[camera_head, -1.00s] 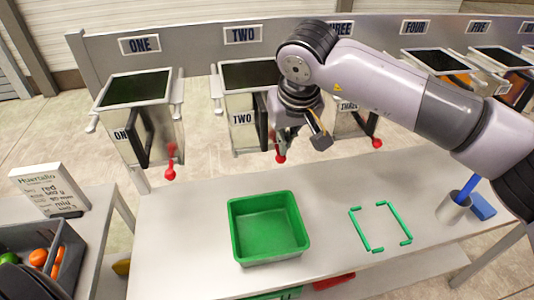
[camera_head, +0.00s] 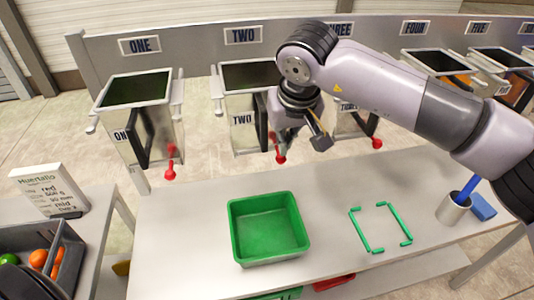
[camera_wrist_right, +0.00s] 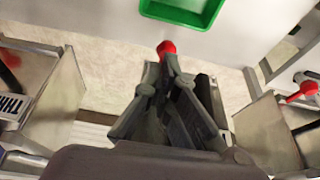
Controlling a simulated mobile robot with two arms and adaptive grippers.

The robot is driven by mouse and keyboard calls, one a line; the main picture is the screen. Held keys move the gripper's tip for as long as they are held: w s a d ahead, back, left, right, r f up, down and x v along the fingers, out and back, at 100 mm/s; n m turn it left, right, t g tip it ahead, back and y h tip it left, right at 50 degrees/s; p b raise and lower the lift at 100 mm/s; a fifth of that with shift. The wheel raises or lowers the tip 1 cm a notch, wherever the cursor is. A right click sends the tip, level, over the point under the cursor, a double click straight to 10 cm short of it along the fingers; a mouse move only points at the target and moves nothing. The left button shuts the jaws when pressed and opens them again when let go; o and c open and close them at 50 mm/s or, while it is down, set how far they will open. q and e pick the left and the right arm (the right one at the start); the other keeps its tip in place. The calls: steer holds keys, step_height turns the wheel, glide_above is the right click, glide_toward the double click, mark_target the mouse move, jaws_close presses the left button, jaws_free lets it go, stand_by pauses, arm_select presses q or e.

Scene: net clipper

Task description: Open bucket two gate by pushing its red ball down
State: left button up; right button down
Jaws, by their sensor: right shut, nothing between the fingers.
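Bucket two (camera_head: 243,115) is a metal hopper under the sign TWO, partly hidden behind my right arm. Its red ball (camera_head: 280,159) hangs at the lower right of the bucket, just below my right gripper (camera_head: 285,143). In the right wrist view the red ball (camera_wrist_right: 167,47) shows right at the tips of my shut, empty right gripper (camera_wrist_right: 166,60). The fingertips look to be at or touching the ball; exact contact is hard to tell. The gate of bucket two is mostly hidden by the arm and gripper. My left gripper is out of view.
Bucket one (camera_head: 137,90) with its red ball (camera_head: 169,175) stands left, bucket three's red ball (camera_head: 377,143) right. A green bin (camera_head: 236,232), a green outline (camera_head: 368,240) and a cup (camera_head: 452,208) are on the table (camera_head: 170,235). A crate (camera_head: 28,238) with fruit is at lower left.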

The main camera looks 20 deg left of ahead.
steer(key=shift+f+b, duration=2.95)
steer(key=shift+f, duration=0.6)
steer(key=shift+r, duration=0.25)
steer(key=s+d+r+p, duration=0.2)
steer(key=s+r, duration=0.2)
steer(key=r, duration=0.2)
steer(key=shift+d+r, duration=0.4)
steer(key=shift+s, duration=0.1)
